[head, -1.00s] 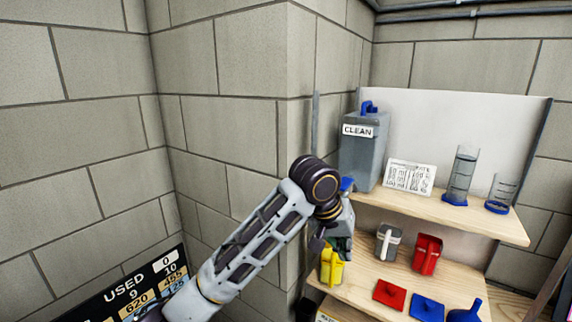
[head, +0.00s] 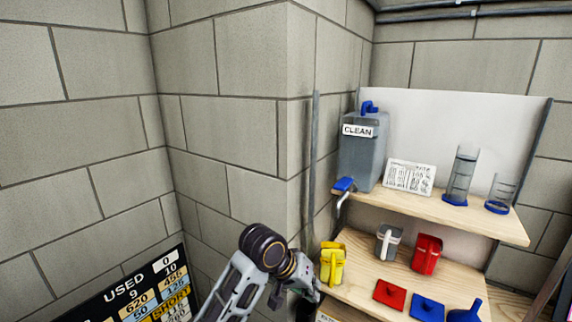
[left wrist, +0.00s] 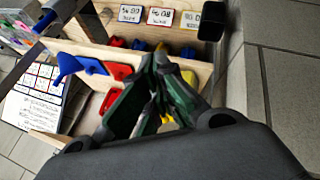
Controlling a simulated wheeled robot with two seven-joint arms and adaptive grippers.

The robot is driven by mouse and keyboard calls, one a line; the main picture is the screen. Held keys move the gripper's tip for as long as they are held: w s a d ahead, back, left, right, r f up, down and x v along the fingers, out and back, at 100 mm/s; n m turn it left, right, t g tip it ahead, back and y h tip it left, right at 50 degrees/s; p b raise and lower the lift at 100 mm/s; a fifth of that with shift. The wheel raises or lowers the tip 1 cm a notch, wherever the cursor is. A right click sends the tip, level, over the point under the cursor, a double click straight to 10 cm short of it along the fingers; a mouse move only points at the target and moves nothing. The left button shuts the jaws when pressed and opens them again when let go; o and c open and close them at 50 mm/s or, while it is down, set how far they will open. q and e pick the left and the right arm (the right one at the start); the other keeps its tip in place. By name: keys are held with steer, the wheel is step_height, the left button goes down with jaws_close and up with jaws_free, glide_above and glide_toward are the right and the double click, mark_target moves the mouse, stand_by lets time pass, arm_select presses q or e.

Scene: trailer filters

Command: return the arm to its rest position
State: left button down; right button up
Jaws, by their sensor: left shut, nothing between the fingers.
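My left arm comes in from the bottom of the head view, its dark round joint in front of the block wall. My left gripper (head: 306,288) is at the lower middle of that view, beside the left end of the wooden shelves and close to the yellow jug (head: 332,263). In the left wrist view the gripper (left wrist: 160,62) has its green-padded fingers closed together with nothing held. Shelf items show beyond the fingertips. My right gripper is in neither view.
The grey CLEAN container (head: 364,150) and two measuring cylinders stand on the upper shelf (head: 440,208). A grey jug (head: 389,242) and red jug (head: 427,254) stand on the lower shelf. A blue-handled tap (head: 344,185) juts out left. The USED board (head: 140,290) is at lower left.

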arm_select(q)
steer(key=s+a+f+n+y, duration=0.1)
steer(key=s+a+f, duration=0.2)
steer(key=a+f, duration=0.3)
steer(key=s+a+f+y, duration=0.1)
steer(key=s+a+f, duration=0.3)
steer(key=a+f, duration=0.25)
steer(key=s+a+f+y, duration=0.2)
steer(key=s+a+f, duration=0.1)
steer(key=s+a, duration=0.4)
steer(key=s+a+f+y, duration=0.2)
steer(key=s+a+f, duration=0.3)
steer(key=a, duration=0.4)
step_height(320, 180, down, 33)
steer(key=s+g+b, duration=0.1)
steer(key=s+b, duration=0.1)
steer(key=s, duration=0.1)
steer(key=s+a+f+b, duration=0.1)
steer(key=s+a+f, duration=0.1)
steer(key=s+f, duration=0.9)
steer(key=s+a+f+g+b, duration=0.1)
steer(key=s+a+f, duration=0.1)
steer(key=s+f, duration=0.9)
steer(key=shift+s+a+f, duration=0.15)
steer(key=shift+s+f, duration=0.1)
steer(key=shift+f, duration=0.05)
